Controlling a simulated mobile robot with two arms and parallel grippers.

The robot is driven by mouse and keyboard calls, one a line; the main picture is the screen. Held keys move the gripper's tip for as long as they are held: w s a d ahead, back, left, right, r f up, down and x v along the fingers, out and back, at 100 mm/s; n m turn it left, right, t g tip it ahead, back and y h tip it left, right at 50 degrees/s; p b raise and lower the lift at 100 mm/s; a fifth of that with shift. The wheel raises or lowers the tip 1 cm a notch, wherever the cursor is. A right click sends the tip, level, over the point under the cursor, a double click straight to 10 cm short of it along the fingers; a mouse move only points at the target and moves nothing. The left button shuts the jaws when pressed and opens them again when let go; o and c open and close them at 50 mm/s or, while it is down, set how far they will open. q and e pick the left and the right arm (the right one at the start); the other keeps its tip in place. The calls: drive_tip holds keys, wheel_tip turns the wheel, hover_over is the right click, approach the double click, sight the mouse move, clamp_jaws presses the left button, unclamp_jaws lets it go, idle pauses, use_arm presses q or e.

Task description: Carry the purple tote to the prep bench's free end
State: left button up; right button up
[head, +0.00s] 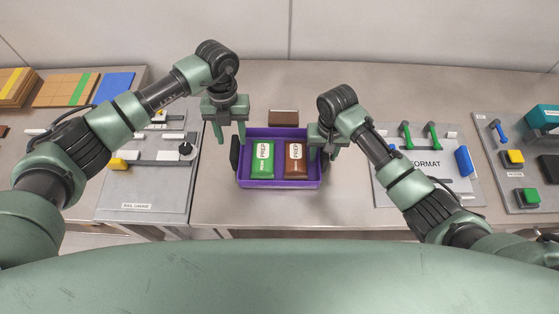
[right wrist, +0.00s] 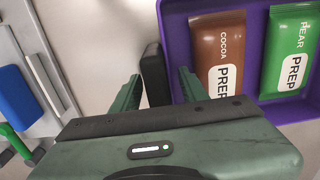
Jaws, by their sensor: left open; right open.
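The purple tote (head: 280,184) sits on the grey bench in the middle of the head view. It holds a green pear PREP pouch (head: 262,158) and a brown cocoa PREP pouch (head: 295,158). A black handle (head: 234,153) is on its left side. My left gripper (head: 229,136) is open, above and slightly left of that handle. My right gripper (head: 324,152) is open at the tote's right side. In the right wrist view, the tote (right wrist: 178,40) is beside the open fingers, and its other black handle (right wrist: 154,72) appears between them. I cannot tell whether they touch it.
A brown block (head: 283,117) stands behind the tote. A grey rail-gauge board (head: 145,195) lies to the left. A FORMAT board (head: 425,185) with green handles and a blue block lies to the right. Bare bench (head: 235,210) shows in front of and around the tote.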

drive_tip(key=shift+r, duration=0.2)
wheel_tip(320, 180, up, 12)
drive_tip(key=shift+f, duration=0.2)
use_arm(q)
wheel_tip(320, 180, up, 7)
drive_tip(key=w, duration=0.1)
idle(0.6)
